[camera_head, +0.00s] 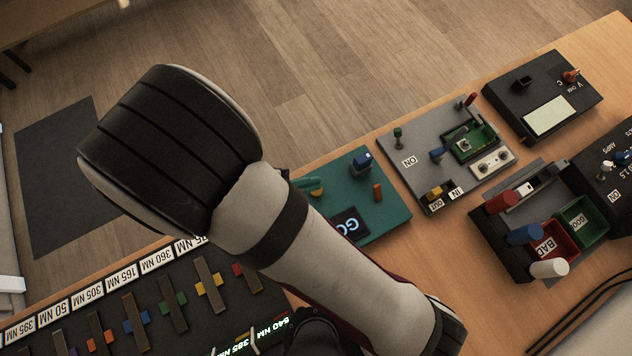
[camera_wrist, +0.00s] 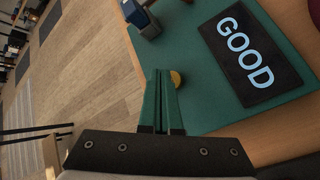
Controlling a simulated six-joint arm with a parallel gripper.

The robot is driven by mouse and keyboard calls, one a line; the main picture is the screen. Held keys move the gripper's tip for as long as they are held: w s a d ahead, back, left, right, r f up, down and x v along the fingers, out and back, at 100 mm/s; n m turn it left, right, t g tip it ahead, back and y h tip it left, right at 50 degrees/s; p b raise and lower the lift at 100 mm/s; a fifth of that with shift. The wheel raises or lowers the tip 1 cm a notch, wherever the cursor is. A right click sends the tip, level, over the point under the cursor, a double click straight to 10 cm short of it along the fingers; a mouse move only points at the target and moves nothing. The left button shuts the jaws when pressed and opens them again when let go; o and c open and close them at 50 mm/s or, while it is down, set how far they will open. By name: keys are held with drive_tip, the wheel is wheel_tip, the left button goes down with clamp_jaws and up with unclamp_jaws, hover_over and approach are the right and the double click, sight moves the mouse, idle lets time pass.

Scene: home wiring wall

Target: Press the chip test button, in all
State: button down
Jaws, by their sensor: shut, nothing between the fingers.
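The teal board (camera_head: 385,217) has a dark display (camera_head: 350,224) showing light-blue letters. In the wrist view the display (camera_wrist: 245,50) reads GOOD; my arm hides part of it in the head view. A yellow round button (camera_wrist: 176,78) is on the board (camera_wrist: 210,90), partly hidden behind my finger; a bit of it shows in the head view (camera_head: 316,193). I cannot tell for sure that it is the chip test button. My gripper (camera_wrist: 164,72), with green fingers, is shut and empty. Its tips are right beside or over the button; I cannot tell whether they touch it.
A blue block (camera_head: 361,163) and an orange part (camera_head: 378,192) stand on the teal board. A grey panel (camera_head: 400,175), a black meter (camera_head: 560,85) and red and green bins (camera_head: 580,218) lie to the right. A wavelength-labelled rack (camera_head: 150,310) lies lower left, under my arm.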

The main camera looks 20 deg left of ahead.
drive_tip(key=shift+r, duration=2.55)
drive_tip(key=s+d+r+m+g+y, duration=0.1)
drive_tip(key=s+d+r+m+g, duration=0.1)
drive_tip(key=d+r+m+g, duration=0.35)
drive_tip(key=s+d+r+m+g, duration=0.1)
drive_tip(key=d+r+m+g, duration=0.1)
drive_tip(key=d+m, duration=0.7)
drive_tip(key=s+r+m+y, duration=0.4)
drive_tip(key=s+m+y, duration=0.1)
drive_tip(key=m, duration=0.5)
drive_tip(key=shift+d+y, duration=0.2)
drive_tip(key=shift+y, duration=0.6)
